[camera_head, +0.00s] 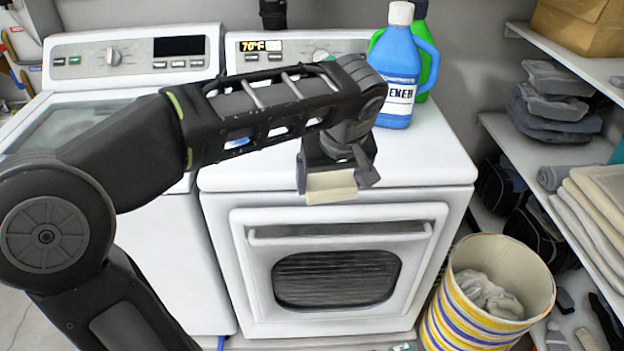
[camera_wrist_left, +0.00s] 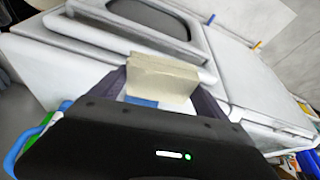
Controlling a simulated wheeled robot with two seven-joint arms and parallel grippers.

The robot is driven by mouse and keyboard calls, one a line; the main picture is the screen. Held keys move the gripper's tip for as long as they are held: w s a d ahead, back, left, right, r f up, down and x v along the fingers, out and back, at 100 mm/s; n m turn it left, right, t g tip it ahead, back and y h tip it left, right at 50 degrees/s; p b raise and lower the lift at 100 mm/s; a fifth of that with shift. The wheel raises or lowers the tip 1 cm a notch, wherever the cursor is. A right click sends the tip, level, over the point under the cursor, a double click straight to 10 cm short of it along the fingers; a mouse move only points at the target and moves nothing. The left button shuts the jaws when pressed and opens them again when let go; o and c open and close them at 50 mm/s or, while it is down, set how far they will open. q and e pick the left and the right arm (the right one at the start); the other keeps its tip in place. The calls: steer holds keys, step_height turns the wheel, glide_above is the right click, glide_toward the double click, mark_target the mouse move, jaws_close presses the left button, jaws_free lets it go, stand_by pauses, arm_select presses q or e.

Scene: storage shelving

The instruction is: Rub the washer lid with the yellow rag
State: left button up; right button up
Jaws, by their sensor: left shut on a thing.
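My left gripper (camera_head: 333,188) is shut on a pale yellow rag (camera_head: 331,186). The gripper points down in front of the top front edge of the right-hand machine, above its door. In the left wrist view the rag (camera_wrist_left: 162,78) sticks out as a small folded block between the fingers (camera_wrist_left: 155,88). The washer with the top lid (camera_head: 75,120) stands at left; its lid has a grey window and is partly hidden by my left arm. The rag is apart from this lid. My right gripper is not in view.
The right-hand machine (camera_head: 430,150) has a windowed front door (camera_head: 340,225). A blue bottle (camera_head: 396,65) and a green bottle (camera_head: 432,45) stand on its top. A striped basket (camera_head: 455,320) holding cloth stands at right. Shelves (camera_head: 500,130) with folded cloths line the right wall.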

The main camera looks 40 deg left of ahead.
arm_select(q)
steer(key=w+d+f+m+h, duration=0.1)
steer(key=w+d+f+m, duration=0.3)
steer(key=f, duration=0.2)
steer(key=w+d+f+m+t+h, duration=0.1)
steer(key=w+d+f+m+h, duration=0.1)
steer(key=w+d+f+m, duration=0.2)
step_height(320, 180, down, 3)
steer(key=shift+w+d+r+m+t, duration=0.2)
steer(key=shift+w+d+m+t, duration=0.15)
steer(key=shift+d+m, duration=0.2)
steer(key=shift+a, duration=0.15)
